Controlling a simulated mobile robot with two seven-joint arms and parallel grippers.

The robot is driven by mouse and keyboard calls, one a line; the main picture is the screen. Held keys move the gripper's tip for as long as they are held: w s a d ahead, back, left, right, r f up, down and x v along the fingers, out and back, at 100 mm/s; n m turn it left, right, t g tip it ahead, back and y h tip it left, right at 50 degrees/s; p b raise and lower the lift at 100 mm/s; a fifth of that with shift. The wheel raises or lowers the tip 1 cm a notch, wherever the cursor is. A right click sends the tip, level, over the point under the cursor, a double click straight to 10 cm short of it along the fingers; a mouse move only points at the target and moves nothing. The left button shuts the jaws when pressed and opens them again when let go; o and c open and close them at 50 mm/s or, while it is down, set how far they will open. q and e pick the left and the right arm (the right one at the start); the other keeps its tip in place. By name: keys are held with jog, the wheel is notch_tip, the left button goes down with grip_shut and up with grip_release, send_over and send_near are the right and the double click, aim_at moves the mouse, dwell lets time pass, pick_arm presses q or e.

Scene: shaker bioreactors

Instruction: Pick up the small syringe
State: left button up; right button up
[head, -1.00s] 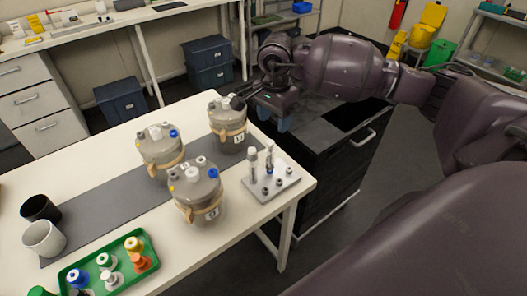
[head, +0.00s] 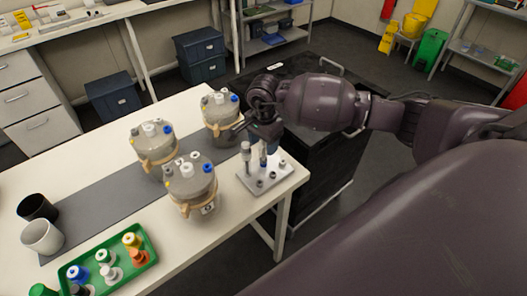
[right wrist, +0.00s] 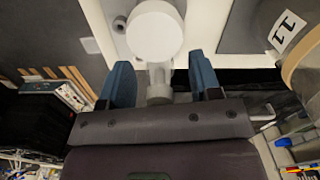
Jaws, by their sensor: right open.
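A light grey rack (head: 253,184) stands at the right end of the white table. The larger syringe (head: 246,158) stands upright at its back left. The small syringe is mostly hidden by my right gripper (head: 266,148), which is low over the rack's back part. In the right wrist view my right gripper (right wrist: 161,84) is open, with its two blue fingers apart. A narrow white piece (right wrist: 158,90) shows between them, and a wide round white end (right wrist: 154,37) is just beyond. I cannot tell which syringe each belongs to. My left gripper is not in view.
Three grey lidded vessels (head: 190,190) stand left of the rack, one close to my right gripper. The vessel marked 11 (right wrist: 297,45) is at the right wrist view's edge. A green tray (head: 140,265) with bottles and two cups (head: 41,238) are farther left. A black cabinet (head: 325,165) stands behind the rack.

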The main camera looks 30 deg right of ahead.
jog(key=shift+c, duration=0.3)
jog(key=c, duration=1)
notch_tip(320, 180, up, 20)
jog(key=b, duration=0.1)
jog(key=shift+b, duration=0.3)
